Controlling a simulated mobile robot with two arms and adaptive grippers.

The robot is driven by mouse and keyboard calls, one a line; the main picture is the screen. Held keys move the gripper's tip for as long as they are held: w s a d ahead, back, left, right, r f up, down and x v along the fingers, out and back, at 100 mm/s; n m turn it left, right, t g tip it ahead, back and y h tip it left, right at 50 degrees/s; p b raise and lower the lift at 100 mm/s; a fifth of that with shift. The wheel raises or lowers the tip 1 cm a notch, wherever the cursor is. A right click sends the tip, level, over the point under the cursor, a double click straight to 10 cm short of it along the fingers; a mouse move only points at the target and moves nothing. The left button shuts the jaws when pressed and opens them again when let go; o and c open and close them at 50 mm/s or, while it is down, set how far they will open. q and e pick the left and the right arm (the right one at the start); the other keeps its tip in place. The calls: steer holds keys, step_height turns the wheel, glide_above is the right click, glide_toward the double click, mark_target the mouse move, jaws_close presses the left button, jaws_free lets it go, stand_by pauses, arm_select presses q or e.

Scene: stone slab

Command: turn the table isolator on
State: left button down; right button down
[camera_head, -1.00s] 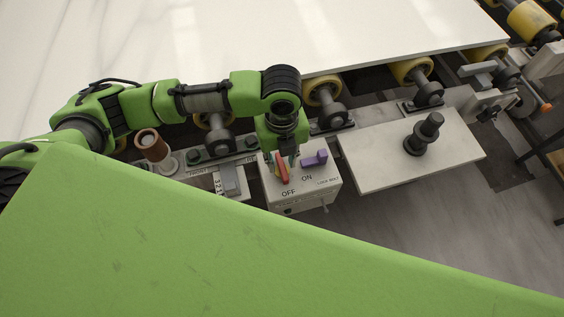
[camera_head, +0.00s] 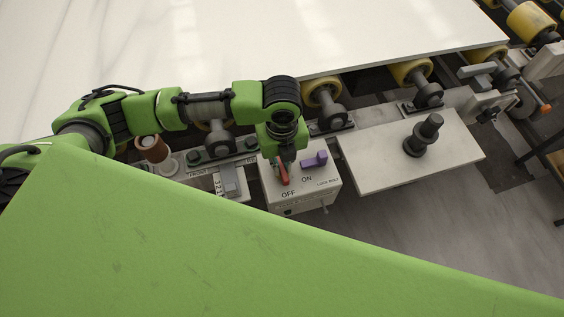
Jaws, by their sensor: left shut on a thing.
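The table isolator is a white box (camera_head: 325,176) with OFF and ON printed on its top, beside the slab table. A red handle (camera_head: 284,175) stands on the box, on the OFF side, its near end pointing toward the word OFF. My left gripper (camera_head: 284,163) points down over the box and is shut on the red handle; its fingertips are small and partly hidden. A purple piece (camera_head: 315,161) lies on the box to the right of the handle, above the word ON. My right gripper is not in view.
A white stone slab (camera_head: 330,35) lies behind on yellow rollers (camera_head: 322,92). A pale board with a black knob (camera_head: 423,135) is to the right. A grey switch block (camera_head: 230,182) and a brown-topped post (camera_head: 152,148) stand to the left. A large green surface fills the foreground.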

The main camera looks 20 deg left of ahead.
arm_select(q)
steer(key=n+p, duration=0.4)
steer(key=p, duration=0.1)
steer(key=n+p, duration=0.4)
steer(key=p, duration=0.2)
steer(key=n+p, duration=0.4)
steer(key=p, duration=0.1)
steer(key=shift+s+r+p, duration=0.1)
steer(key=shift+r+p, duration=0.15)
steer(key=shift+p, duration=0.1)
steer(key=n+p, duration=0.2)
steer(key=n, duration=0.1)
steer(key=shift+f+n+p, duration=0.1)
steer(key=shift+n+p, duration=0.2)
steer(key=shift+p, duration=0.1)
steer(key=shift+f+n+p, duration=0.1)
steer(key=shift+n+p, duration=0.65)
steer(key=shift+n, duration=0.35)
steer(key=c, duration=2.1)
jaws_free()
